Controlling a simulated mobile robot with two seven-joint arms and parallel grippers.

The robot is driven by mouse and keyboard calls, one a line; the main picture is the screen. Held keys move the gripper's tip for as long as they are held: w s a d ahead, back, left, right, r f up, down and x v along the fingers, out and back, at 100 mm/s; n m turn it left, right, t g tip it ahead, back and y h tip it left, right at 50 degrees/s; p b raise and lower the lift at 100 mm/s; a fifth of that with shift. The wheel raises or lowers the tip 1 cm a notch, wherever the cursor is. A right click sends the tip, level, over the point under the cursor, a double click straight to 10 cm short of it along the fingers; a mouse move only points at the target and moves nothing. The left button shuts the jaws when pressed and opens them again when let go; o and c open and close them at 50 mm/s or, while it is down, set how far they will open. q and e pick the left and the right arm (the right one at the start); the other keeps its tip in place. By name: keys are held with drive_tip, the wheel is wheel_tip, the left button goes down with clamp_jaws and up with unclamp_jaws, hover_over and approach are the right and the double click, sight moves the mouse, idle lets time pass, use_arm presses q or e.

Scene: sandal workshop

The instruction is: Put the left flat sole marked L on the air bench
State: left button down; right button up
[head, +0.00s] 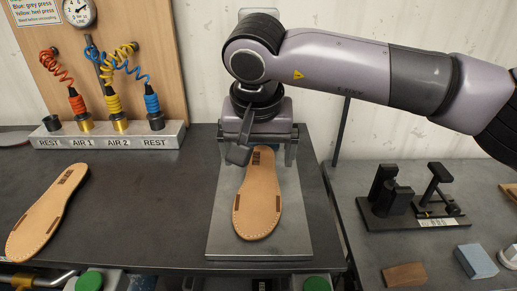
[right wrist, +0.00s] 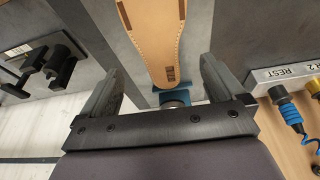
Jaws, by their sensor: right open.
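A tan flat sole (head: 258,205) lies on a grey metal plate (head: 220,238) in the middle of the dark bench, its dark-printed end towards the back. A second tan sole (head: 47,213) lies slanted on the bench at the left. The print on both is too small to read, so I cannot tell which is marked L. My right gripper (head: 264,152) is open at the far end of the plate, above the printed end of the sole. In the right wrist view the open, empty fingers (right wrist: 160,70) stand either side of that end (right wrist: 155,45). My left gripper is out of view.
A holder (head: 110,140) labelled REST, AIR 1, AIR 2, REST with coiled hoses stands at the back left. On the right bench are a black fixture (head: 412,210), a brown block (head: 405,274) and a blue-grey block (head: 476,261). Bench between the soles is clear.

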sight(258, 181)
drive_tip(key=b+x, duration=0.3)
drive_tip(key=x, duration=0.2)
drive_tip(key=shift+f, duration=0.25)
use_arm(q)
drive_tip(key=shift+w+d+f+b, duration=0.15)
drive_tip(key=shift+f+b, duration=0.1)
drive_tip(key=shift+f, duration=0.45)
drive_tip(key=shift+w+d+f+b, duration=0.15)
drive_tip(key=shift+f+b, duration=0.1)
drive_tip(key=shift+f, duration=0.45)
use_arm(e)
drive_tip(key=shift+x, duration=1.1)
drive_tip(key=c, duration=0.9)
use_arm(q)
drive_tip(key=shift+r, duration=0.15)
use_arm(e)
drive_tip(key=shift+r, duration=0.2)
use_arm(q)
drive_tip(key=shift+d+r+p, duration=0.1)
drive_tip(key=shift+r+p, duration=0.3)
drive_tip(key=shift+p, duration=0.1)
use_arm(e)
drive_tip(key=shift+s+r, duration=0.95)
